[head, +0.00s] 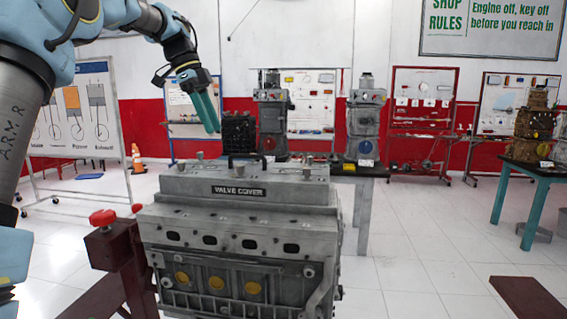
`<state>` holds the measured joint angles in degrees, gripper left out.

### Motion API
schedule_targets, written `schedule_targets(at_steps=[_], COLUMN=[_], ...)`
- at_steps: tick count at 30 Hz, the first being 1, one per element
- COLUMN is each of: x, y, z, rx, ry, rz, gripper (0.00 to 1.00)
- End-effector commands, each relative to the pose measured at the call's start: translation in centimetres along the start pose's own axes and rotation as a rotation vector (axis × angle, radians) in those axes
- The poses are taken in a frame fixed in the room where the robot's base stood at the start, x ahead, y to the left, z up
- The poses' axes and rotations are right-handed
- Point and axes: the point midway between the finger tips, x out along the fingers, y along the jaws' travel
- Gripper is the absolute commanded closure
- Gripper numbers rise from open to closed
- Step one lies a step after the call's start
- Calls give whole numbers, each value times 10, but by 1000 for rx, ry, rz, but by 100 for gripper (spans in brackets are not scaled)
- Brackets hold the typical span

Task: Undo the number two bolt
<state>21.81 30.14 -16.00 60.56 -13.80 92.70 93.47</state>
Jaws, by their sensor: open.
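A grey engine (240,235) stands in front of me, with a valve cover (290,192) on top labelled "VALVE COVER". Several small bolt heads or knobs stand up along the top of the cover, one of them at the back left (200,156). No numbers are readable, so I cannot tell which is the number two bolt. My gripper (213,131) has teal fingers, is open and empty, and hangs above the back left part of the cover, pointing down and apart from it.
A dark red engine stand (118,250) with a red knob is at the engine's left. Behind are tables with other engines (366,120) and tool boards (420,110). A whiteboard (75,125) and an orange cone (137,160) are at left.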

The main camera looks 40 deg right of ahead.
Motion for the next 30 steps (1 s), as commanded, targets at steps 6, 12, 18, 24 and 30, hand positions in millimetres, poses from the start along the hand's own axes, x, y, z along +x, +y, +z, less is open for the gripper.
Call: schedule_targets(at_steps=[6, 12, 18, 24, 30], x=[5, 38, 74, 97, 104], y=[-1, 0, 0, -1, 0], z=[-8, -9, -8, -9, -8], rx=[59, 58, 55, 57, 56], ry=[13, 12, 11, 12, 11], rz=[10, 12, 10, 8, 7], gripper=[46, 46, 46, 46, 46])
